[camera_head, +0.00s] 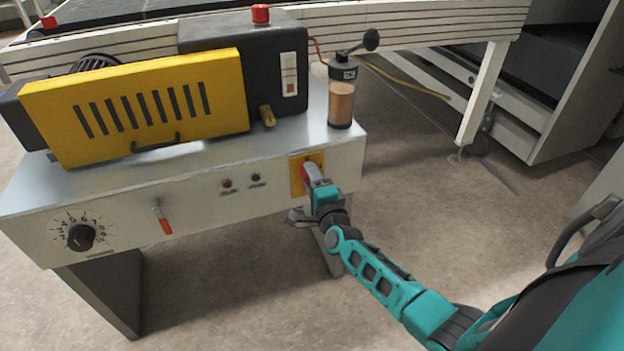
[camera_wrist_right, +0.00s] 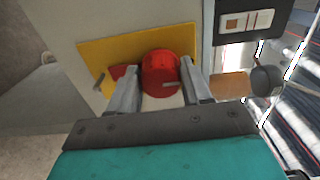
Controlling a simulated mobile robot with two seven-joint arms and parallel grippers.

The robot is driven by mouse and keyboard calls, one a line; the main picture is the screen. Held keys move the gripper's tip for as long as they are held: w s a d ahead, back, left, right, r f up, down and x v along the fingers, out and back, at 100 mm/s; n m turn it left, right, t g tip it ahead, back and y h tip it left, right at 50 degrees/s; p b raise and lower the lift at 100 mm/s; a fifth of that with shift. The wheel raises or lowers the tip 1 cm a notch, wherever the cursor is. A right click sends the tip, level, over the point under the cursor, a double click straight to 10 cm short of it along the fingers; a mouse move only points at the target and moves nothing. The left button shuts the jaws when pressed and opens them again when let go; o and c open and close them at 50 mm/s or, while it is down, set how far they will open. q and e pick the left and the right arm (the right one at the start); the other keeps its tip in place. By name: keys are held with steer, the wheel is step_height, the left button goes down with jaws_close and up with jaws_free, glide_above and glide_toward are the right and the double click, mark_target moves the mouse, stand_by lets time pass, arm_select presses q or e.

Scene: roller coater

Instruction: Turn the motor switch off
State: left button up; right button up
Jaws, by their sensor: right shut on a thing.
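The motor switch is a red rotary knob (camera_wrist_right: 160,72) on a yellow plate (camera_wrist_right: 97,52), on the front panel of the roller coater. In the head view the yellow plate (camera_head: 296,180) is at the right end of the panel, and my gripper partly hides the knob. My right gripper (camera_head: 314,178) is at the knob. In the right wrist view its two fingers (camera_wrist_right: 162,85) are on either side of the knob, shut on it. My left gripper is not in view.
The front panel (camera_head: 200,205) also carries a numbered dial (camera_head: 80,237), a red-handled lever (camera_head: 163,220) and two small indicators (camera_head: 242,181). A yellow guard (camera_head: 140,105) and a brown-filled container (camera_head: 341,100) stand on top.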

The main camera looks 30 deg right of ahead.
steer(key=o, duration=1)
steer(key=p+v, duration=0.3)
steer(key=v, duration=1)
steer(key=shift+w, duration=0.1)
